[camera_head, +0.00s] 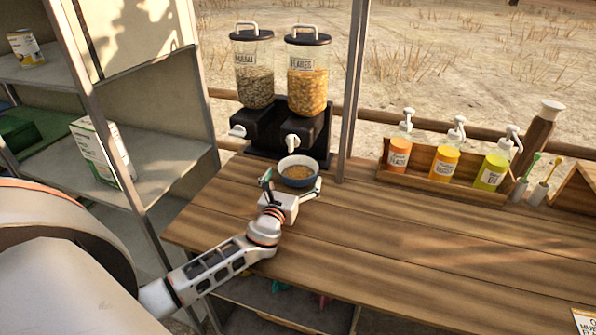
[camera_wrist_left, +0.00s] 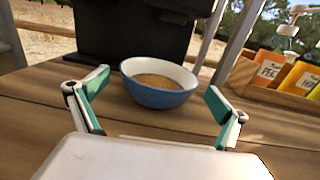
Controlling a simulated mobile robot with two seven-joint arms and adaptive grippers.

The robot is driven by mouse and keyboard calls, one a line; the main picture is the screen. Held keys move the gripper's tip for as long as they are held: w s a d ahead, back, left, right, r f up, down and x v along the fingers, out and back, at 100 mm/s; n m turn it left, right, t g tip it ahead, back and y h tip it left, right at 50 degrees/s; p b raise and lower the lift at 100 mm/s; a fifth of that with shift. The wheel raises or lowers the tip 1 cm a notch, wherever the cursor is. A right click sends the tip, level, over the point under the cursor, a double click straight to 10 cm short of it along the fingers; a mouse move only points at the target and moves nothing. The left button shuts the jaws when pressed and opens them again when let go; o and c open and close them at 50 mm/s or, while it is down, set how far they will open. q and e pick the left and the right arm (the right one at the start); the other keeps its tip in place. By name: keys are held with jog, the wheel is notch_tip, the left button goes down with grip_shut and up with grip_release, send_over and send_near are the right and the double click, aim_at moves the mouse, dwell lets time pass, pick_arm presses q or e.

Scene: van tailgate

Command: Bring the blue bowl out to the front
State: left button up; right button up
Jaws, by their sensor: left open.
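The blue bowl (camera_head: 298,181) is white inside and holds something brown and grainy. It stands upright on the wooden table, in front of the black base of the cereal dispenser. My left gripper (camera_head: 292,184) is open, with its fingers spread wide towards the near side of the bowl. In the left wrist view the bowl (camera_wrist_left: 158,88) is ahead, between and a little beyond the fingertips (camera_wrist_left: 157,88), with a gap on each side. My right gripper is not in view.
The dispenser (camera_head: 283,128) with two filled containers stands behind the bowl. A metal post (camera_head: 353,90) rises to its right. A wooden rack (camera_head: 413,173) of pump bottles is further right. Grey shelves (camera_head: 160,160) stand left.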

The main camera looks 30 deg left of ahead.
aim_at(298, 168)
pick_arm(q)
jog(key=x, duration=0.3)
jog(key=shift+f, duration=0.1)
jog(key=shift+x, duration=0.9)
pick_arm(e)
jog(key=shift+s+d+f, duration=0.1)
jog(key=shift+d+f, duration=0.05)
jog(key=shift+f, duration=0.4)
